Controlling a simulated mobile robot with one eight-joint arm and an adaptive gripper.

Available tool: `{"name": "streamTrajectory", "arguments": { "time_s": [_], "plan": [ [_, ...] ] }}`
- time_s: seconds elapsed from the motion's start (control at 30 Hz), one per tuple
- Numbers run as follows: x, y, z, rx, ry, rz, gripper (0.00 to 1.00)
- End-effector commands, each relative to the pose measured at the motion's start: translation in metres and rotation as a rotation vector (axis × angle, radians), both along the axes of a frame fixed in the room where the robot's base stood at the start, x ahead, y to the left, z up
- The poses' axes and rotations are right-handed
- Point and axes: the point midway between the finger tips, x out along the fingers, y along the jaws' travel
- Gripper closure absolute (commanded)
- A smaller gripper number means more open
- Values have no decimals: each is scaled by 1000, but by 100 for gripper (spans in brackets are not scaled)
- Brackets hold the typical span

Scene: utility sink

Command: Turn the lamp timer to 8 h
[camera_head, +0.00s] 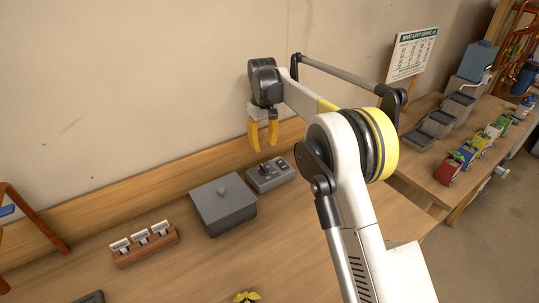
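A small grey control box (281,178) with a dark knob (263,170) and small switches sits on the wooden bench against the back board. It looks like the lamp timer, but its markings are too small to read, so the knob's setting cannot be told. My gripper (263,149) points down above and slightly left of this box, apart from it. Its two yellow fingers have a gap between them and hold nothing.
A grey lidded box (224,211) with a small top knob stands left of the control box. A reddish-brown block holding white labelled pieces (147,249) is further left. A second bench at right carries dark trays (438,124) and several colourful packets. The front bench has clear room.

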Motion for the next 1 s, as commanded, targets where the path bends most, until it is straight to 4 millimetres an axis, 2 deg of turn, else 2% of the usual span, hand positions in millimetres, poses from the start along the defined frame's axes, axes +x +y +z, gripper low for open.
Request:
{"name": "streamTrajectory", "arguments": {
  "time_s": [0.3,0.5,0.67,0.93,0.97,1.0],
  "plan": [
    [0,-1,-62,1,-1,-1,64],
    [0,-1,-92,1,-1,-1,64],
    [0,-1,-101,1,-2,-2,64],
    [0,-1,-101,0,-2,-2,64],
    [0,-1,-101,0,-2,-2,71],
    [0,-1,-101,0,-2,-2,83]
  ]
}}
